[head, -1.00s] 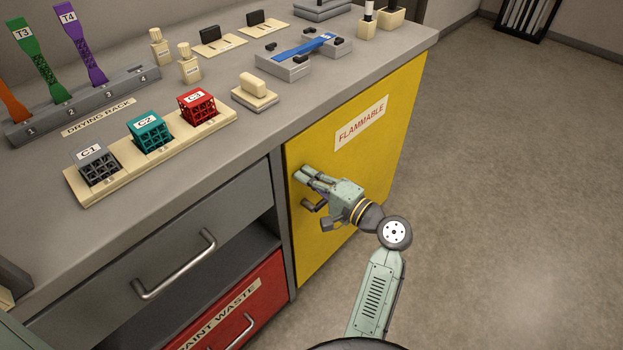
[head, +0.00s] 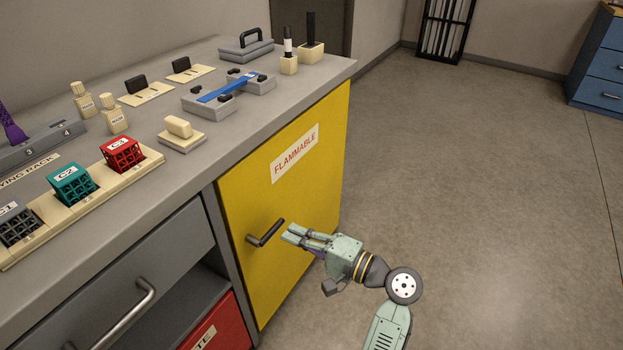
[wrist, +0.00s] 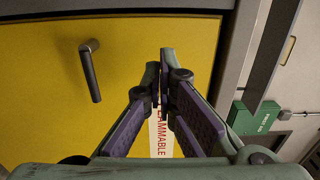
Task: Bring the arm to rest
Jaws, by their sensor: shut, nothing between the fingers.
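My gripper (head: 289,235) is shut and empty in front of the yellow cabinet door (head: 290,205). Its fingers also show in the wrist view (wrist: 162,85), with the tips close together. In the wrist view the handle (wrist: 91,70) also stands apart, left of the fingers. The door appears closed. The fingers partly cover the FLAMMABLE label in the wrist view (wrist: 158,135).
The counter (head: 190,155) above holds the teal lattice cube (head: 72,184), the red lattice cube (head: 122,153) and a blue strip (head: 227,88) in a fixture. A grey drawer (head: 130,285) is left of the door. Open floor (head: 470,190) lies to the right.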

